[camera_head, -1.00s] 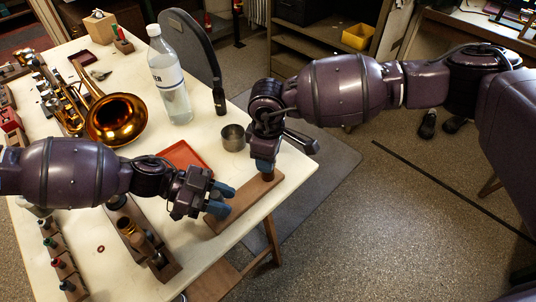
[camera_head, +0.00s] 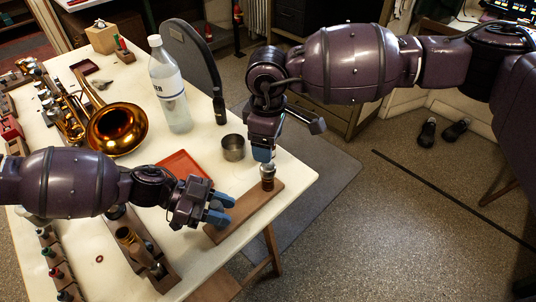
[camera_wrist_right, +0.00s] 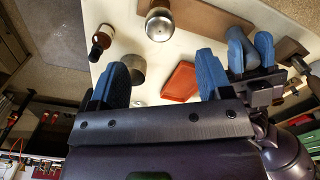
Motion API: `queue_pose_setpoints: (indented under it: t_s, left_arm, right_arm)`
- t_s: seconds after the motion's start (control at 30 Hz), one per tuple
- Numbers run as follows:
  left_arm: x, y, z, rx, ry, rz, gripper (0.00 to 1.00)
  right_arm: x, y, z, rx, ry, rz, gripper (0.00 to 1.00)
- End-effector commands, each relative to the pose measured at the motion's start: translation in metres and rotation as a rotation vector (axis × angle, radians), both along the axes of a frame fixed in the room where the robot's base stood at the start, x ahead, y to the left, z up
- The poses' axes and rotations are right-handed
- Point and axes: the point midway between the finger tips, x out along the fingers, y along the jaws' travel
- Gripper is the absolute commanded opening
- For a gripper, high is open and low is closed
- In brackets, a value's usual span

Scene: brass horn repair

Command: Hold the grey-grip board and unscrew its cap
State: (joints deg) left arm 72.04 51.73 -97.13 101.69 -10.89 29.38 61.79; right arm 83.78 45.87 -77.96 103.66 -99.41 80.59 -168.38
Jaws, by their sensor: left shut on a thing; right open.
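The brown wooden board (camera_head: 262,203) lies at the table's near right edge. A small brown cylinder with a metal cap (camera_head: 267,171) stands upright near its far end. The metal cap also shows in the right wrist view (camera_wrist_right: 158,24), at the top. My right gripper (camera_head: 263,155) is open just above the cap, pointing down. In the right wrist view its fingers (camera_wrist_right: 163,82) are apart with nothing between them.
A steel cup (camera_head: 233,147) stands left of the right gripper, near a red tray (camera_head: 183,167). A clear bottle (camera_head: 169,85), a small dark bottle (camera_head: 219,106) and a brass horn (camera_head: 117,128) stand or lie farther back. A wooden rack (camera_head: 145,252) is near the left arm.

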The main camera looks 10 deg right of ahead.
Motion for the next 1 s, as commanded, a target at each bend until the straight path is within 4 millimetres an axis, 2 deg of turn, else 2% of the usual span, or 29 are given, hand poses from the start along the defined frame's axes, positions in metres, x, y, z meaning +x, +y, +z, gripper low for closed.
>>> queue_pose_setpoints:
  t_s: [0.1, 0.3, 0.47, 0.57, 1.0]
  left_arm:
    - [0.000, 0.000, 0.000, -0.001, -0.001, 0.000, 0.01]
    - [0.000, 0.000, 0.000, -0.001, -0.001, 0.000, 0.01]
    - [0.000, 0.000, 0.000, -0.001, -0.001, 0.000, 0.01]
    - [0.000, 0.000, 0.000, -0.001, -0.001, 0.000, 0.01]
    - [0.000, 0.000, 0.000, -0.001, -0.001, 0.000, 0.01]
  right_arm:
    - [0.000, 0.000, 0.018, -0.001, -0.002, 0.000, 0.72]
    - [0.000, 0.000, 0.033, 0.000, 0.001, 0.000, 0.70]
    - [-0.007, 0.000, 0.023, 0.007, 0.031, -0.004, 0.70]
    - [-0.013, 0.007, 0.016, 0.045, 0.054, -0.012, 0.70]
    - [-0.010, 0.012, 0.023, 0.052, 0.057, -0.647, 0.70]
